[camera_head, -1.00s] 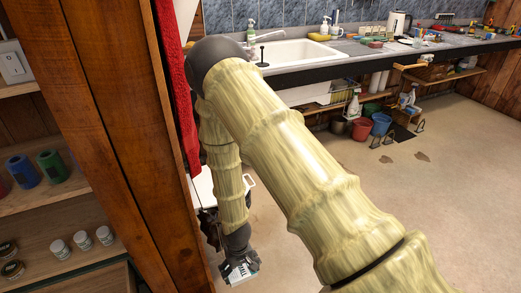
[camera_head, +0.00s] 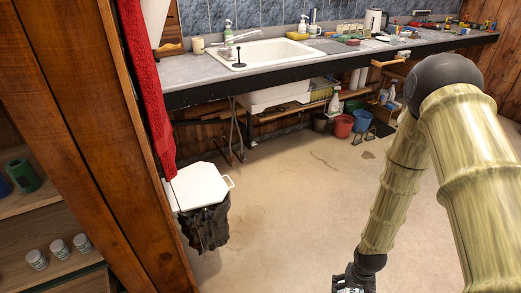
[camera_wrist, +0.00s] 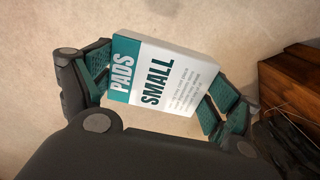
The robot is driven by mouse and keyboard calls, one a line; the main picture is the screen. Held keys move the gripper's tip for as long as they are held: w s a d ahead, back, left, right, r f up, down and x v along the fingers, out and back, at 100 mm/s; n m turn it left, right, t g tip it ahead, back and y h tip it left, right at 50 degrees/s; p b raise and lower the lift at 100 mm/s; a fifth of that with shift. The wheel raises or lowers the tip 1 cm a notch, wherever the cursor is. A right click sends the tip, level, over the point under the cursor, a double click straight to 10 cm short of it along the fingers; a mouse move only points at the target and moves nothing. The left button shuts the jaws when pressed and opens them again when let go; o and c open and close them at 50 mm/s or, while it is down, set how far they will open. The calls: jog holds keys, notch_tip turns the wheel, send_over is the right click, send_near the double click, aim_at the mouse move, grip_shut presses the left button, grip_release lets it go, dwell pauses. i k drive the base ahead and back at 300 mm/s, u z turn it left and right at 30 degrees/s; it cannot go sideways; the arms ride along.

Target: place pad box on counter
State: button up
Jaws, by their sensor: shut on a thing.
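The pad box (camera_wrist: 155,75) is a white and teal carton lettered "PADS SMALL". In the wrist view, my gripper (camera_wrist: 158,88) is shut on it, with teal finger pads at its left and right sides. In the head view, my gripper (camera_head: 354,283) hangs low at the bottom edge, over the floor, and the box is mostly cut off there. The grey counter (camera_head: 190,73) with the sink runs along the back wall, well above and beyond my gripper.
A white sink (camera_head: 275,50), soap bottles and a kettle (camera_head: 375,21) stand on the counter; its right part is crowded. A white-lidded bin (camera_head: 201,186) stands at left. A wooden shelf post (camera_head: 95,140) and red towel (camera_head: 147,90) flank the left. The middle floor is clear.

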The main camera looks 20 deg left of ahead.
aim_at(165, 77)
jog(key=z, duration=0.25)
jog(key=i, duration=3.3)
jog(key=u, duration=3.3)
